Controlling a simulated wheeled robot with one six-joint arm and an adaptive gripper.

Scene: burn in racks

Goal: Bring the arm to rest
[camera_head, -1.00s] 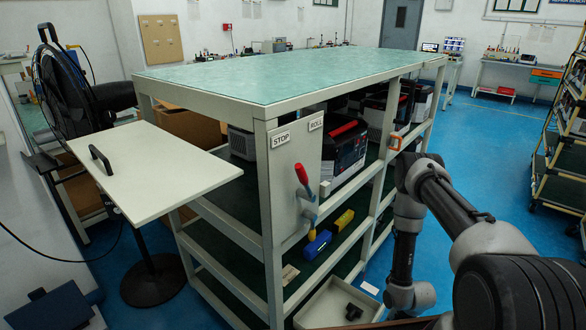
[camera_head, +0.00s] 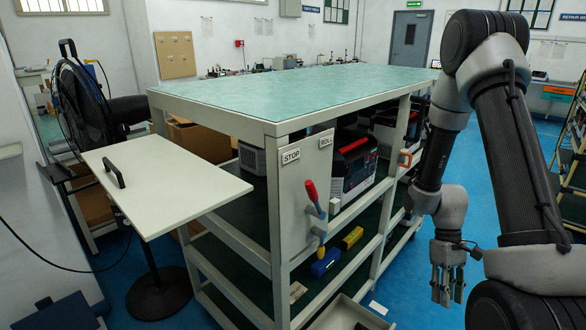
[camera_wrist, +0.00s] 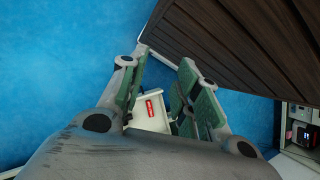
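My gripper (camera_head: 447,285) hangs at the right in the head view, fingers pointing down, to the right of the rack. In the wrist view its green-padded fingers (camera_wrist: 157,92) stand apart with a gap between them, and nothing is held. My arm is bent, with its elbow high at the upper right of the head view. The gripper appears clear of the rack.
The green-topped rack (camera_head: 290,125) fills the middle, with a white flap (camera_head: 165,185) out to the left and a red-handled lever (camera_head: 311,190) on its end. A black fan (camera_head: 85,110) stands at left. Blue floor lies around; a shelf (camera_head: 575,165) stands at far right.

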